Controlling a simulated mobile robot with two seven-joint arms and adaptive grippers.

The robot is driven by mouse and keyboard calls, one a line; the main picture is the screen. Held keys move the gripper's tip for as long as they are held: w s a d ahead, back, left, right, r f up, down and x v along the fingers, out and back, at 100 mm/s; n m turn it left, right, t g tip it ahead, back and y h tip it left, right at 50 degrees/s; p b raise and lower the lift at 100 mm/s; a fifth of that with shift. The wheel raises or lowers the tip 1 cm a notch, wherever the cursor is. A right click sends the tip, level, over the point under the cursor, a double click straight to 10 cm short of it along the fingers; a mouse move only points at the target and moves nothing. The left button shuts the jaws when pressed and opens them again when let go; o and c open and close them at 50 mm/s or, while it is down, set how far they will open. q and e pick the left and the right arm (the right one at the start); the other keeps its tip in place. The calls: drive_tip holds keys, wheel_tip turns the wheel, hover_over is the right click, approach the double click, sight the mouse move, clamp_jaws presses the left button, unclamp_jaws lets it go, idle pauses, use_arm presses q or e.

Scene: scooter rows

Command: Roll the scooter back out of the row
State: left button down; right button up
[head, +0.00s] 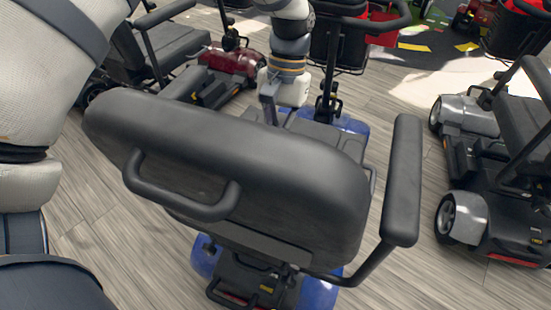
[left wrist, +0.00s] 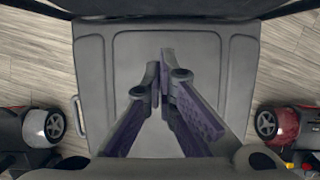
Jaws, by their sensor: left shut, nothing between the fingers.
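The blue scooter (head: 230,150) stands with its black seat back towards me. A looped handle (head: 180,203) is on the back of the backrest. Its right armrest (head: 403,180) points up and forward, and its blue rear body shows below the seat. The tiller (head: 328,85) and basket are beyond the seat. My left arm reaches down in front of the backrest, and the backrest hides the fingertips in the head view. In the left wrist view my left gripper (left wrist: 162,62) is shut and empty over a grey padded surface (left wrist: 130,60), seemingly the seat. My right gripper is not in view.
A grey scooter (head: 465,215) stands to the right, with a strip of floor between. A red scooter (head: 232,62) and a dark seat (head: 160,60) are at the far left. Bare wooden floor (head: 110,235) lies left of the blue scooter.

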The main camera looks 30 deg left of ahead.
use_arm(q)
drive_tip(key=s+f, duration=0.2)
drive_tip(key=f, duration=0.1)
drive_tip(key=s+d+f, duration=0.1)
drive_tip(key=s+f, duration=0.1)
drive_tip(key=f, duration=0.1)
drive_tip(key=s+f+p, duration=0.1)
drive_tip(key=s+f, duration=0.1)
drive_tip(key=f, duration=0.1)
drive_tip(key=shift+s+d, duration=0.1)
drive_tip(key=shift+d, duration=0.05)
